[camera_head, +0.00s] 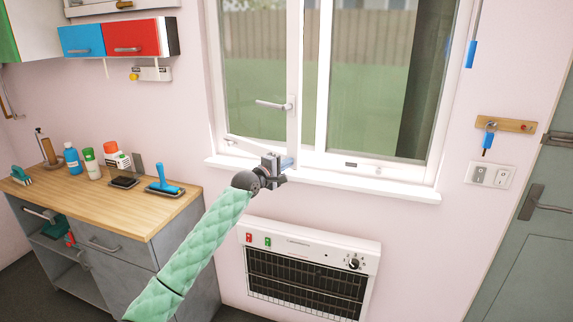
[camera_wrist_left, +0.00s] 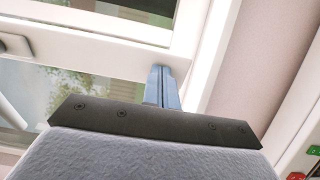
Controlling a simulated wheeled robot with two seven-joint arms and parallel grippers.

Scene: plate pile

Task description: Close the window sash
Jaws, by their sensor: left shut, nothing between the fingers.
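The window sash (camera_head: 294,60) is the white-framed left pane, with a grey lever handle (camera_head: 272,104) on its right stile. Its bottom rail (camera_head: 243,146) slants away from the sill line, so the sash looks ajar. My left gripper (camera_head: 288,162) is at the lower right corner of the sash, just above the sill. Its blue fingers are together and empty. In the left wrist view the shut fingers (camera_wrist_left: 163,87) lie close against the white frame (camera_wrist_left: 110,22); I cannot tell whether they touch. My right gripper is not in view.
The white sill (camera_head: 390,188) runs below the window, above a wall heater (camera_head: 310,270). A wooden-topped cabinet (camera_head: 110,205) with bottles and brushes stands at left. A fixed-looking right pane (camera_head: 385,80), a key rack (camera_head: 506,124) and a grey door (camera_head: 535,220) are at right.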

